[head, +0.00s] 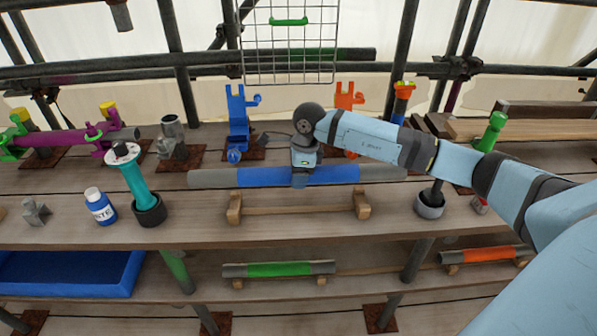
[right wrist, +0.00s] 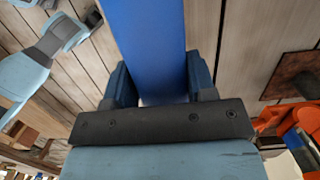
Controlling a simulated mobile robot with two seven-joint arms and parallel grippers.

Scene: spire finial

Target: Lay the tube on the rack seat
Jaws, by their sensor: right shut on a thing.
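The tube (head: 255,177) is long, grey at both ends and blue along the middle. My right gripper (head: 300,181) is shut on its blue middle, and the tube lies level across the head view. In the right wrist view the blue part of the tube (right wrist: 158,50) runs between the two fingers (right wrist: 160,92). A wooden rack (head: 298,210) with two end cradles stands on the bench, below the tube in the head view, with its seats empty. The height of the tube over the bench is hard to tell. My left gripper is not in view.
A blue bracket (head: 238,115) and an orange bracket (head: 347,98) stand behind the tube. A blue bottle (head: 100,206), a teal tool in a dark cup (head: 149,211) and a grey cup (head: 430,203) flank the rack. A green-banded tube (head: 280,269) lies on the lower shelf.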

